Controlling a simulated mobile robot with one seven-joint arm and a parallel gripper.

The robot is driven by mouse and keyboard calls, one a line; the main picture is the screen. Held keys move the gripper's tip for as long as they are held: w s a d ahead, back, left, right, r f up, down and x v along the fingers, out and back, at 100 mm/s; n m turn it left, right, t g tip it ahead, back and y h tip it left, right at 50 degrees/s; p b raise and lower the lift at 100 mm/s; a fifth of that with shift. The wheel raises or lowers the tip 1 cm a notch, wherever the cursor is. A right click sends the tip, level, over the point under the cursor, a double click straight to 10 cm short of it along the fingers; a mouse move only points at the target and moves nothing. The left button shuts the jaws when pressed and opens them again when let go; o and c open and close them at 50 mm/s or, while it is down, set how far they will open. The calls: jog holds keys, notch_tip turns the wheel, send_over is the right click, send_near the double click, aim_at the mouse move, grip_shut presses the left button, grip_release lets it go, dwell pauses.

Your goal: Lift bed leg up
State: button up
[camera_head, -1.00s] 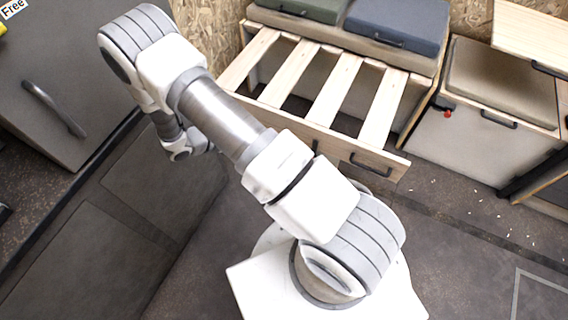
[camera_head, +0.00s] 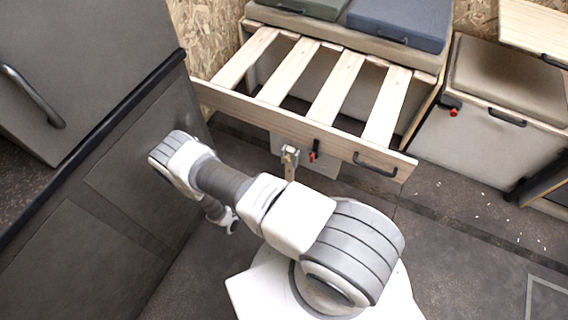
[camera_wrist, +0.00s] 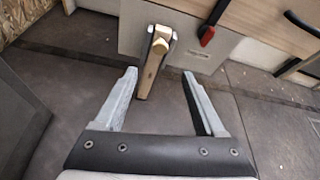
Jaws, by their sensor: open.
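The bed leg (camera_wrist: 152,64) is a short wooden post hanging down from a metal hinge with a brass-coloured part, on a pale plate under the bed's front board. It also shows in the head view (camera_head: 290,168), below the slatted bed frame (camera_head: 262,112). My gripper (camera_wrist: 160,72) is open and empty in the wrist view. Its two fingers point toward the leg, which appears between and beyond the fingertips; I cannot tell how far off it is. In the head view my gripper (camera_head: 229,222) is low, left of the leg, and its fingers are mostly hidden.
A red-handled latch (camera_wrist: 208,35) sits right of the leg's hinge. A black handle (camera_head: 375,165) is on the bed's front board. A grey cabinet (camera_head: 110,190) stands close on the left. A cushioned bench (camera_head: 490,120) stands at the right. Open floor lies below the bed front.

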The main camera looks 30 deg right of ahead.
aim_at(285, 161)
jog(key=b+x, duration=0.3)
jog(key=x, duration=0.9)
jog(key=shift+f+b, duration=0.15)
jog(key=shift+b, duration=0.15)
jog(key=shift+x, duration=0.85)
jog(key=shift+c, duration=0.2)
grip_shut()
jog(key=shift+r, duration=0.2)
